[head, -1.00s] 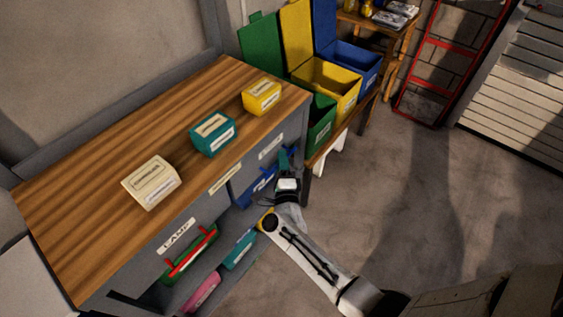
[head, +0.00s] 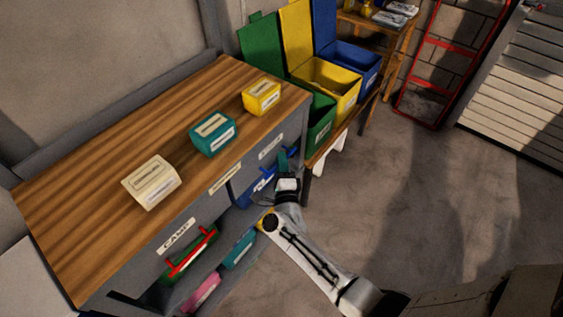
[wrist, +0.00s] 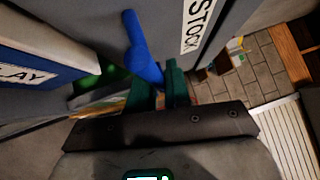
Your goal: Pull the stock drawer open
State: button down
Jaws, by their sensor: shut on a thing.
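The stock drawer front, grey with a white STOCK label (wrist: 198,24), fills the top of the wrist view. Its blue handle (wrist: 143,52) sticks out toward my gripper. My gripper (wrist: 158,82) has its green fingers shut on this blue handle. In the head view my gripper (head: 283,164) is at the front of the wooden-topped cabinet (head: 110,150), near its right end. The drawer front (head: 272,147) looks about level with the cabinet face there. My wrist hides part of the handle, and a small gap cannot be told.
Green, yellow (head: 328,85) and blue open bins stand right of the cabinet. The floor (head: 430,190) to the right is clear.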

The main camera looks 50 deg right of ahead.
jog(key=s+b, duration=0.1)
jog(key=s, duration=2.5)
jog(key=shift+d, duration=0.4)
jog(key=shift+s, duration=0.1)
jog(key=c, duration=1.2)
grip_release()
jog(key=b+v, duration=0.2)
jog(key=v, duration=0.8)
jog(key=shift+s+a, duration=0.25)
jog(key=shift+s, duration=0.05)
jog(key=shift+f, duration=0.15)
